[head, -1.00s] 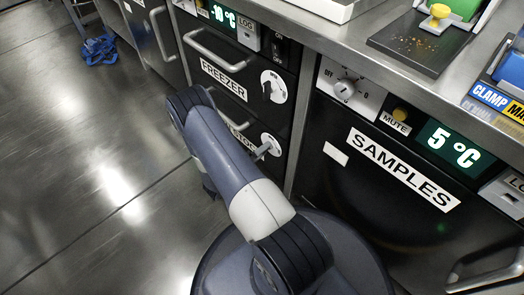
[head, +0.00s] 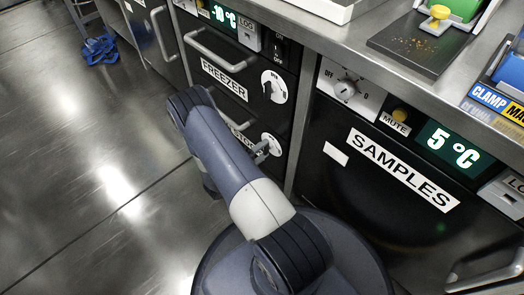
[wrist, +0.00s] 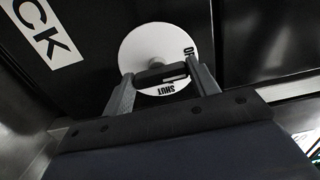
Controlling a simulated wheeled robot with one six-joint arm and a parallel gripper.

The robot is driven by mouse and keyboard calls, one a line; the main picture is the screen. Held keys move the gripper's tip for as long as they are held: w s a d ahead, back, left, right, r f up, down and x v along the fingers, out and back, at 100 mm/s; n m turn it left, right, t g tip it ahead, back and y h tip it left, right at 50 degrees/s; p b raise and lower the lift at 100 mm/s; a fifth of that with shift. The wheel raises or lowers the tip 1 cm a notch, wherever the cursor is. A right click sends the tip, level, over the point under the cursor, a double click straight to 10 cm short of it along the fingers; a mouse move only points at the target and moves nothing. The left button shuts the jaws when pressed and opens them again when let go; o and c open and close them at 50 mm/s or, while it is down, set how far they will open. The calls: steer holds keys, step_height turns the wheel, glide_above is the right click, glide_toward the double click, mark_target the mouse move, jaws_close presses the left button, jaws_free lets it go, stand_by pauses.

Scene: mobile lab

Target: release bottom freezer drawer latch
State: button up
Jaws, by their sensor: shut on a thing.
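The bottom freezer drawer has a white round latch dial (head: 272,145), partly behind my gripper in the head view. In the wrist view the dial (wrist: 148,48) carries the words SHUT at its lower edge and OPEN, partly covered, at its right. A black latch handle (wrist: 155,74) lies across the dial between my fingertips. My gripper (wrist: 162,80) is shut on this handle, one grey finger at each end; it also shows in the head view (head: 261,152). My arm hides most of the bottom drawer's front. Which mark the handle points to is unclear.
The upper FREEZER drawer (head: 224,80) has its own dial (head: 273,87) and a bar handle (head: 211,50). The black SAMPLES door (head: 380,185) stands to the right. A steel counter (head: 330,35) runs above. The floor at left is open, with a blue coil (head: 98,49) far off.

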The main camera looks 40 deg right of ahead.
steer(key=o, duration=1)
steer(key=a+p, duration=0.1)
steer(key=a, duration=0.2)
steer(key=s+a+p, duration=0.1)
steer(key=a, duration=0.3)
steer(key=a+p, duration=0.1)
steer(key=a, duration=0.2)
steer(key=shift+s+a, duration=0.25)
steer(key=shift+a, duration=0.1)
steer(key=d+b, duration=0.1)
steer(key=d, duration=0.2)
steer(key=w+d+b, duration=0.1)
steer(key=d, duration=0.3)
steer(key=d+b, duration=0.1)
steer(key=d, duration=0.2)
steer(key=shift+w+d, duration=0.25)
steer(key=shift+d, duration=0.15)
steer(key=shift+a, duration=0.15)
